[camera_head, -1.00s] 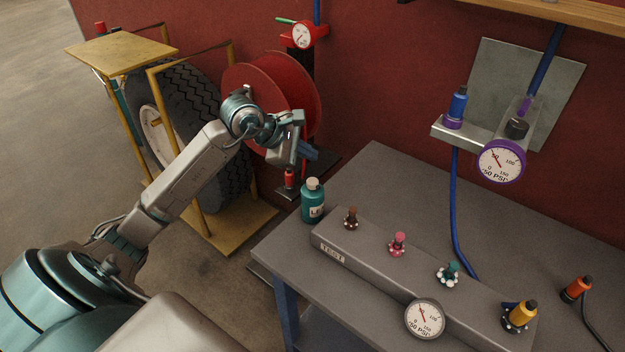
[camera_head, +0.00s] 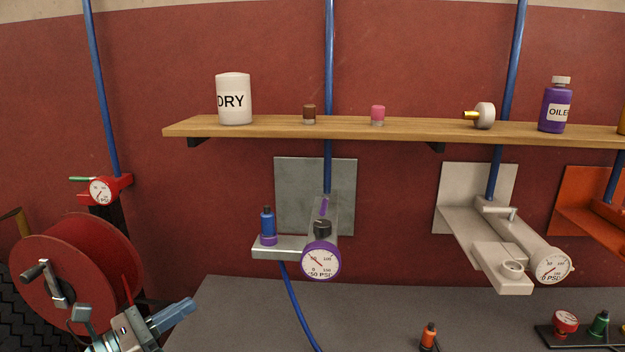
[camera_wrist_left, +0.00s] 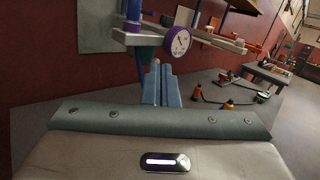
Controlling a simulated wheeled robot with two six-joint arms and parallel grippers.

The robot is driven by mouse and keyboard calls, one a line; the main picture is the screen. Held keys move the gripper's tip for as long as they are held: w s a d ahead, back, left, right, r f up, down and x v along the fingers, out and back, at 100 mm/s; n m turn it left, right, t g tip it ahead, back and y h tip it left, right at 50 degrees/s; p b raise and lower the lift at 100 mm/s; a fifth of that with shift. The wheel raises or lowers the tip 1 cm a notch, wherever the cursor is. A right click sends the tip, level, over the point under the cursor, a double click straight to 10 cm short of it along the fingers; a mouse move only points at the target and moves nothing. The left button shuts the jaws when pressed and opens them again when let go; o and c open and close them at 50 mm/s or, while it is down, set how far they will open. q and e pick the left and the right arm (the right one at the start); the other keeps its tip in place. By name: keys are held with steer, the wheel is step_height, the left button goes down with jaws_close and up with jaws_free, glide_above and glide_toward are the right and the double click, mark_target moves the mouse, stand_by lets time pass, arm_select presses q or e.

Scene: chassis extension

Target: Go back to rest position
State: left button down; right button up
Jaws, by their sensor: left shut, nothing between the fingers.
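My left gripper (camera_head: 172,316) shows at the bottom left of the head view, in front of the wall and just right of the red hose reel. Its blue fingers are together with nothing between them. In the left wrist view the closed fingers (camera_wrist_left: 162,84) point toward the bench and the purple-rimmed gauge (camera_wrist_left: 178,42), apart from both. My right gripper is not in view.
The red hose reel (camera_head: 75,270) stands close to my left arm. The grey bench top (camera_head: 235,310) lies below the purple gauge unit (camera_head: 320,259). A wooden shelf (camera_head: 275,127) runs along the red wall, holding a white DRY canister (camera_head: 234,99) and small items.

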arm_select(q)
steer(key=s+a+n+t+y, duration=0.1)
steer(key=a+n+t+y, duration=0.4)
steer(key=n, duration=0.6)
steer(key=s+a+n+t+y, duration=0.2)
steer(key=n+t+y, duration=0.2)
steer(key=n+y, duration=0.5)
steer(key=s+a+f+n+g+y, duration=0.2)
steer(key=f+n+g+y, duration=0.15)
steer(key=f+n, duration=0.35)
steer(key=s+a+f+n+g+y, duration=0.25)
steer(key=f+n+g, duration=0.2)
steer(key=n, duration=0.35)
steer(key=s+d+f+n+g+h, duration=0.35)
steer(key=s+f+g, duration=0.25)
steer(key=s+f, duration=0.35)
steer(key=s+d+f+n+g+h, duration=0.2)
steer(key=s+d+f+n+g, duration=0.25)
steer(key=s+f, duration=0.5)
step_height(320, 180, down, 29)
steer(key=s+a+g, duration=0.1)
steer(key=a+g, duration=0.1)
steer(key=a, duration=0.1)
steer(key=s+f+g, duration=0.1)
steer(key=s+f, duration=1.7)
steer(key=f, duration=0.1)
steer(key=shift+s+a+f+b, duration=0.2)
steer(key=shift+s+a+b, duration=0.1)
steer(key=shift+a+b, duration=0.1)
